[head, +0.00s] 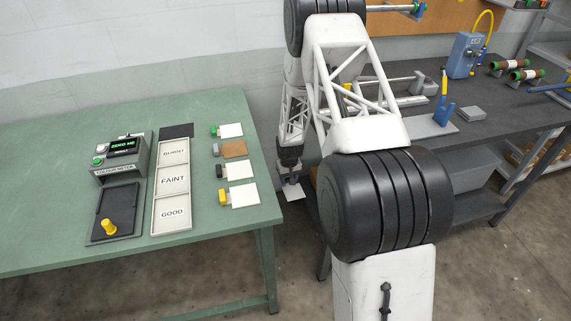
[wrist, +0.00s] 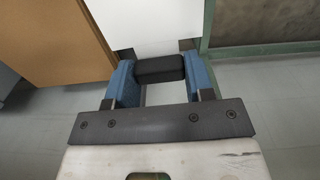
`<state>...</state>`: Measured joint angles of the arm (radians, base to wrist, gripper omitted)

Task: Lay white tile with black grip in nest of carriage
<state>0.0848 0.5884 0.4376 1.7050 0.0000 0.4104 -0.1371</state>
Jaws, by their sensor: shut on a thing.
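My gripper (wrist: 160,78) is shut on the black grip (wrist: 160,68) of a white tile (wrist: 146,22), between its blue fingers in the wrist view. In the head view my gripper (head: 290,178) is small, just right of the green table's edge, with the white plate under it. Another white tile with a black grip (head: 242,168) lies on the green table. The dark carriage (head: 127,218) with a yellow knob (head: 109,227) sits in front of the colour meter (head: 122,157). Its top looks empty; the nest's outline is hard to make out.
Tiles with green (head: 231,130), grey (head: 235,149) and yellow (head: 244,196) grips lie in a column with the black-gripped one. A tray (head: 158,193) marked BURNT, FAINT and GOOD stands between them and the carriage. A dark bench (head: 412,110) with equipment is at right.

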